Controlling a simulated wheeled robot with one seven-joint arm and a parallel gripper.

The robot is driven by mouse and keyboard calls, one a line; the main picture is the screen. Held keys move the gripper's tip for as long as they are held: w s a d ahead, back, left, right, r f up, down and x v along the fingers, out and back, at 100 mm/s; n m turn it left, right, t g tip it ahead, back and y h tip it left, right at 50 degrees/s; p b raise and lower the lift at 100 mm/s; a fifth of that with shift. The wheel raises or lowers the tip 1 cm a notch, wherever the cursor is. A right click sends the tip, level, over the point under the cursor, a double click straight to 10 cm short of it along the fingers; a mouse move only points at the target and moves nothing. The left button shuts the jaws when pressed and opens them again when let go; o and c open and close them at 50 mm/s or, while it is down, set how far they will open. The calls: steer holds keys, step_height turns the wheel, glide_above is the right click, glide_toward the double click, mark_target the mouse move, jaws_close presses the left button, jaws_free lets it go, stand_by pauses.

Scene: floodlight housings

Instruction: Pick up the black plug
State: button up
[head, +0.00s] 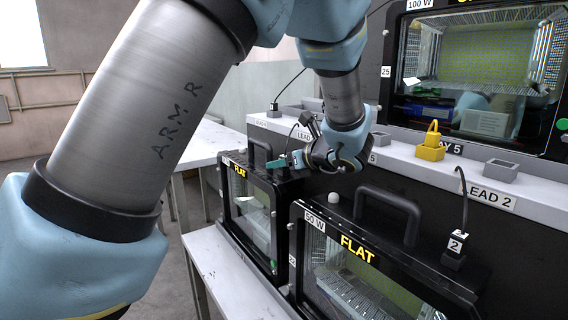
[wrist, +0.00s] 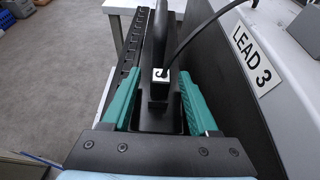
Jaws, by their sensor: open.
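A black plug (wrist: 160,90) with a white label and a black cable stands on top of a black floodlight housing. In the wrist view it lies between the two teal fingers of my gripper (wrist: 157,78), with visible gaps on both sides. My gripper is open and empty. In the head view my gripper (head: 284,162) is over the farther housing (head: 250,212) marked FLAT, and mostly hides the plug there. Another black plug (head: 454,254), labelled 2, stands on the nearer housing (head: 390,275), its cable rising from it.
A black carry handle (wrist: 159,35) rises just beyond the plug in the wrist view. To the right is a grey shelf (head: 400,160) with a LEAD 3 sign (wrist: 250,58), a yellow plug (head: 432,145) and grey sockets. A large lit housing (head: 480,70) stands behind.

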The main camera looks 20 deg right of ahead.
steer(key=shift+w+f, duration=0.2)
steer(key=shift+w, duration=0.2)
jaws_close()
stand_by(0.4)
